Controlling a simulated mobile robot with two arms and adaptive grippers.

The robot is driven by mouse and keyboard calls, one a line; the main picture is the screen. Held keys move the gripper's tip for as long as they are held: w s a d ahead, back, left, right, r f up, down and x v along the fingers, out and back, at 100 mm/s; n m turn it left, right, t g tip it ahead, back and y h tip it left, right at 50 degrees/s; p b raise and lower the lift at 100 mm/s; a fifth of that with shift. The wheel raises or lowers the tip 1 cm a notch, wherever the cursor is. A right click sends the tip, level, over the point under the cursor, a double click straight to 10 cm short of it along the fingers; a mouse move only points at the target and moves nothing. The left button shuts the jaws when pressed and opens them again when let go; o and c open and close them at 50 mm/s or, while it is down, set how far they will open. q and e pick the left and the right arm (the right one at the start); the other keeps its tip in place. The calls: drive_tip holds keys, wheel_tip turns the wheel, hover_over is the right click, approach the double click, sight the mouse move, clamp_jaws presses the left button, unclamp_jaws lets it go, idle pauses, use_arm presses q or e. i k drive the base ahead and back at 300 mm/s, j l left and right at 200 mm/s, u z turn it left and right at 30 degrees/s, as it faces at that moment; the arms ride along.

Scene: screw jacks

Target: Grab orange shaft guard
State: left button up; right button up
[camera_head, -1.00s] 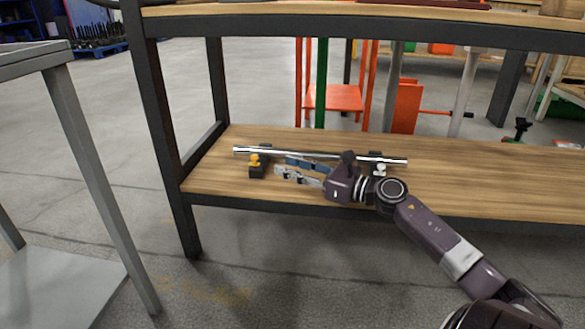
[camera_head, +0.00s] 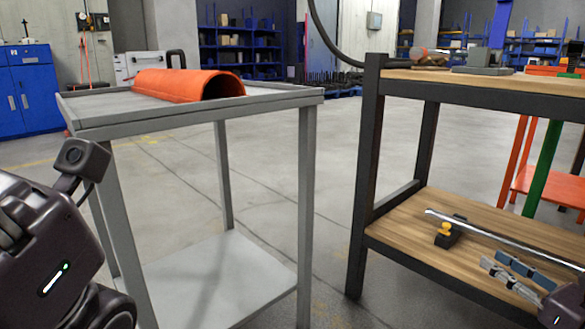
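The orange shaft guard (camera_head: 185,86), a long half-round cover, lies arched side up on top of the grey metal table (camera_head: 285,97) at the left. Neither gripper touches it. My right gripper (camera_head: 493,261) is at the lower right over the wooden shelf, with its two fingers apart and nothing visible between them. It is far to the right of the guard. Part of my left arm shows at the left edge, in front of and lower than the guard. The fingers of my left gripper are not visible.
A shiny metal shaft (camera_head: 500,239) lies along the lower wooden shelf, beside a small black block with a yellow knob (camera_head: 446,228). The dark bench frame (camera_head: 366,180) stands right of the grey table, with open floor (camera_head: 325,165) between them. Blue cabinets stand behind.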

sight(184, 85)
drive_tip(key=k, duration=0.85)
